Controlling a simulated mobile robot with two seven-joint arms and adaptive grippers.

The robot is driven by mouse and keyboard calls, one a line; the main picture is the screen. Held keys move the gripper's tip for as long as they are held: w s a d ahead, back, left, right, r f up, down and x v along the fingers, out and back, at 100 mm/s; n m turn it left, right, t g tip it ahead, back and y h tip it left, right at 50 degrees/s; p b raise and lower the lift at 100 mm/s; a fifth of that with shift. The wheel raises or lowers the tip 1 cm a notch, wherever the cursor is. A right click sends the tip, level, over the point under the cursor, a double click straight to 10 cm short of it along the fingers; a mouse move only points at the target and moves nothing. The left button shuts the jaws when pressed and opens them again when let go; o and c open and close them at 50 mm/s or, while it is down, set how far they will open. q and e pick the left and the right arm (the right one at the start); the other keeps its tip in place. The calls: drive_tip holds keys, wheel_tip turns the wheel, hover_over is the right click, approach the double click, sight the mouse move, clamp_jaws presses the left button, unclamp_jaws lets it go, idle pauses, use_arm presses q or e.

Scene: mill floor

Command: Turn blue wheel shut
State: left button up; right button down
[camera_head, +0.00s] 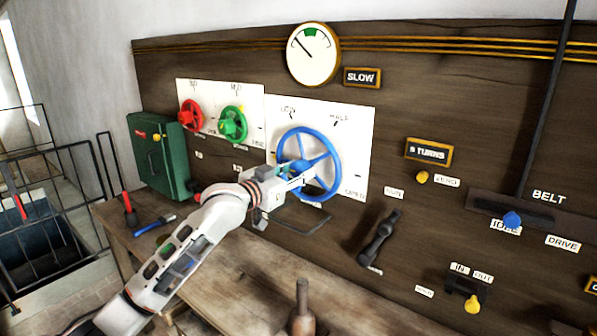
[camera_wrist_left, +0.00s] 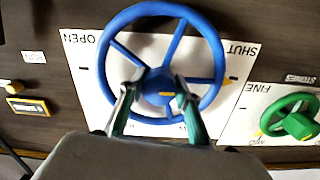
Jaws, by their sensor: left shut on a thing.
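The blue wheel (camera_head: 337,163) is mounted on a white plate (camera_head: 359,140) on the dark board. In the left wrist view the blue wheel (camera_wrist_left: 222,62) fills the middle, with the plate seen upside down and marked OPEN at left and SHUT at right. A small yellow mark shows by the rim on the SHUT side. My left gripper (camera_head: 303,180) reaches the wheel's centre from the front. In the left wrist view its two fingers (camera_wrist_left: 160,92) stand either side of the hub, shut on the wheel. My right gripper is not in view.
A red wheel (camera_head: 190,115) and a green wheel (camera_head: 232,124) sit left of the blue one. A gauge (camera_head: 313,55) is above. A dark lever (camera_head: 379,238) juts out at right. A bottle-shaped object (camera_head: 302,310) stands on the wooden bench (camera_head: 238,285).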

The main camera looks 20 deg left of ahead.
use_arm(q)
drive_tip(key=o, duration=1.1)
drive_tip(key=v, duration=1.2)
